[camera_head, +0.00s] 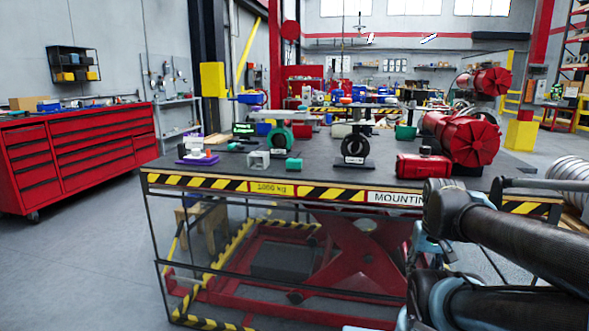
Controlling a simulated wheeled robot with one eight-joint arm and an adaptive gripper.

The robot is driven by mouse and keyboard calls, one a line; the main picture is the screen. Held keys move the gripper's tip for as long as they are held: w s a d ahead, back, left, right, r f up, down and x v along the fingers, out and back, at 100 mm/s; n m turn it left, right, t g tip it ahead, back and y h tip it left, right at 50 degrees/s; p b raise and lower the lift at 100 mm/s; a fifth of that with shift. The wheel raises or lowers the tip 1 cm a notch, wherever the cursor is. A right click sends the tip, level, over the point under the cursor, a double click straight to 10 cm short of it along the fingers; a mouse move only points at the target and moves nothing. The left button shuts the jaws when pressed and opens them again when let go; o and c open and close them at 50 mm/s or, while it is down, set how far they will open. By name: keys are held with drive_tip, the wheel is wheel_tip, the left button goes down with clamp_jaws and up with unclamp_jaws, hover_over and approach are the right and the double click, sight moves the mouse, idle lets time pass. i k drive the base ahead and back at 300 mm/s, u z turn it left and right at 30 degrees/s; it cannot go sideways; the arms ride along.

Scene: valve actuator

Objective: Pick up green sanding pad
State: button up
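A small teal-green block (293,164) lies near the front edge of the lift table (330,178), left of its middle. It is the likeliest green sanding pad, but it is too small to be sure. A light grey square block (259,160) sits just left of it. A dark box with a lit green face (243,129) and a green ring-shaped part (278,138) stand farther back. My arm shows at the lower right, apart from the green block; I cannot make out my gripper.
A black valve on a stand (355,148) and a red actuator (465,138) stand on the table's right part. A purple tray (197,157) lies at the left. A red tool cabinet (75,150) stands left, with open floor between.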

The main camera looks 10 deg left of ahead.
sight(293, 164)
drive_tip(key=u, duration=1.1)
drive_tip(key=k, duration=1.1)
drive_tip(key=z, duration=0.45)
drive_tip(key=i, duration=1.1)
drive_tip(key=u, duration=0.05)
